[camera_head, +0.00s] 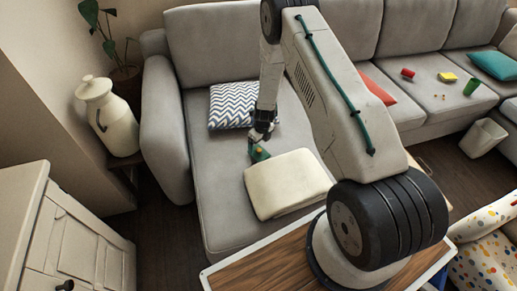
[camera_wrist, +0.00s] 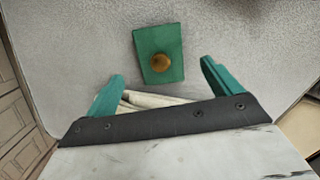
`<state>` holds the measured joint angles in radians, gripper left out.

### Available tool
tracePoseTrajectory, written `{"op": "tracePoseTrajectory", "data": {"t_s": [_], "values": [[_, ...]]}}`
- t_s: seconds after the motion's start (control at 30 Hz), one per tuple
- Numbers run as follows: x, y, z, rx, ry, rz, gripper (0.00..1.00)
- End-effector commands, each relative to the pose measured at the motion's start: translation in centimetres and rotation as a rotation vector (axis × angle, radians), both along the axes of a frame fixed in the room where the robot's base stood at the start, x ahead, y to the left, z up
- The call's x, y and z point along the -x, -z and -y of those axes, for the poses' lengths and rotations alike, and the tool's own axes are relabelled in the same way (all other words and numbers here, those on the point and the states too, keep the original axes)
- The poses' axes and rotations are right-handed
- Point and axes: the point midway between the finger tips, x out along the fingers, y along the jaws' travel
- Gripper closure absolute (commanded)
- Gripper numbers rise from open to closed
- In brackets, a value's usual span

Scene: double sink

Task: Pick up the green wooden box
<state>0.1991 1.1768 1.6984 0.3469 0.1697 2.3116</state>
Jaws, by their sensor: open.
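The green wooden box (camera_head: 262,155) lies on the grey couch seat, next to the cream cushion. In the wrist view the green box (camera_wrist: 150,45) is a flat green rectangle with a round amber knob on it. My gripper (camera_head: 256,142) is just above the box in the head view. In the wrist view its two teal fingers (camera_wrist: 163,72) are spread apart and empty, with the box ahead of them and between their lines. The fingers do not appear to touch the box. Part of the box is hard to make out in the head view.
A cream cushion (camera_head: 288,183) lies close in front of the box. A blue zigzag pillow (camera_head: 231,106) lies behind it to the left. A red cup (camera_head: 407,73), yellow item (camera_head: 447,77) and green cup (camera_head: 471,87) sit on the right couch seats.

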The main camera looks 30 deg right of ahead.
Motion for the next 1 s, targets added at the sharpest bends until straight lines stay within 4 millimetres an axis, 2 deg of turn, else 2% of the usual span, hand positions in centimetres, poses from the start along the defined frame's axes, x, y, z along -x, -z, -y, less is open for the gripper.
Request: {"op": "tracePoseTrajectory", "data": {"t_s": [0.03, 0.2, 0.47, 0.57, 0.67, 0.7, 0.77, 0.8, 0.87, 1.0], "values": [[0.1, -1.3, 0.1, 0.0, 0.0, 0.002, 0.1], [0.4, -4.5, 0.2, 0.001, -0.001, 0.003, 0.1], [0.6, -7.5, 0.1, 0.002, -0.026, 0.005, 0.1], [0.2, -10.7, -0.4, 0.006, -0.119, 0.015, 0.1], [0.2, -16.0, -1.3, 0.018, -0.289, 0.028, 0.1], [0.3, -18.5, -1.8, 0.023, -0.373, 0.035, 0.1], [0.8, -22.2, -2.5, 0.033, -0.501, 0.045, 0.1], [1.3, -24.5, -3.0, 0.041, -0.587, 0.049, 0.1], [2.2, -27.9, -3.7, 0.053, -0.716, 0.057, 0.1], [5.3, -35.2, -5.4, 0.084, -1.014, 0.074, 0.1]]}}
